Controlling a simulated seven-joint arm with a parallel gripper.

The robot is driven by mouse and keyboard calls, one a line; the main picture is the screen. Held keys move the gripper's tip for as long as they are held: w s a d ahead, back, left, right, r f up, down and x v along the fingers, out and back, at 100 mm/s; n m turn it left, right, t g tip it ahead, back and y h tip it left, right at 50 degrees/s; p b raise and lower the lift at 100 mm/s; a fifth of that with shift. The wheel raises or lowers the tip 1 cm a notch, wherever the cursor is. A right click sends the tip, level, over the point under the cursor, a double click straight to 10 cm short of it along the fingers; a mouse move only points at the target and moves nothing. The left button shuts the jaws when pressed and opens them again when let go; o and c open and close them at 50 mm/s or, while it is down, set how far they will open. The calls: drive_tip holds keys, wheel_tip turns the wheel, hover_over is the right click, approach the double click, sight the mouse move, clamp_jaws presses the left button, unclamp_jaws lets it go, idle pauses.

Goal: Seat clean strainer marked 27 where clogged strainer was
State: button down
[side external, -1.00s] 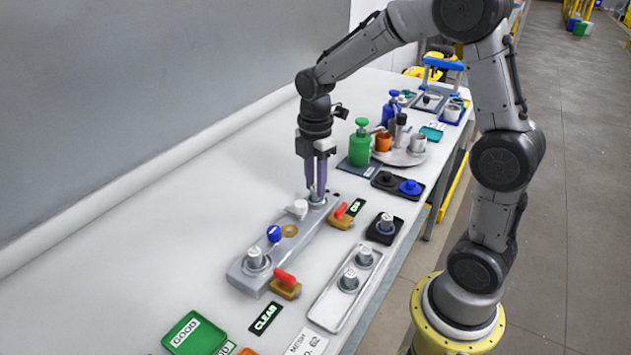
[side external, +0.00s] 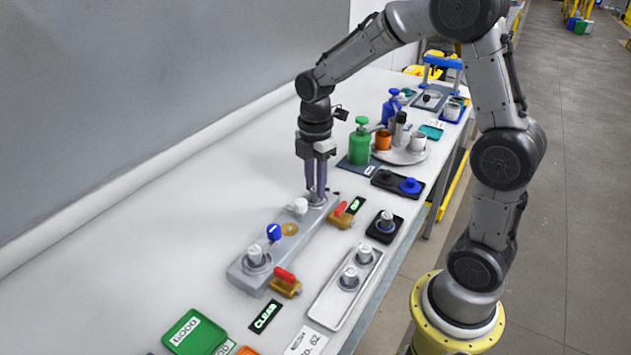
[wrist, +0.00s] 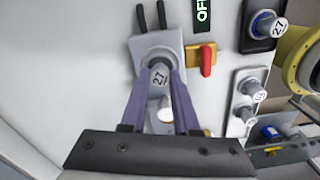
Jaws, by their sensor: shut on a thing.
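My gripper (side external: 316,187) points down at the far end of the grey housing (side external: 269,243). Its purple fingers are shut on a grey strainer marked 27 (wrist: 160,77) in the wrist view. This strainer is upright at the far socket, with a dark ring around it; I cannot tell how deep it sits. A second strainer marked 27 (wrist: 265,24) stands in the small black tray (side external: 374,237), right of the housing. Another strainer (side external: 255,256) sits in the near socket. From these views I cannot tell clean from clogged.
A white tray (side external: 330,311) holds two strainers. Red-handled valves (side external: 285,278) line the housing's right side, and a blue knob (side external: 274,232) and white cap (side external: 300,206) stand on top. Beyond are a green pump bottle (side external: 360,145) and a round tray (side external: 412,157). The bench left of the housing is clear.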

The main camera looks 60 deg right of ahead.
idle(0.3)
drive_tip(key=c, duration=0.6)
unclamp_jaws()
drive_tip(key=shift+o, duration=0.4)
drive_tip(key=shift+o, duration=1.3)
drive_tip(key=shift+r, duration=0.2)
drive_tip(key=shift+r, duration=3.55)
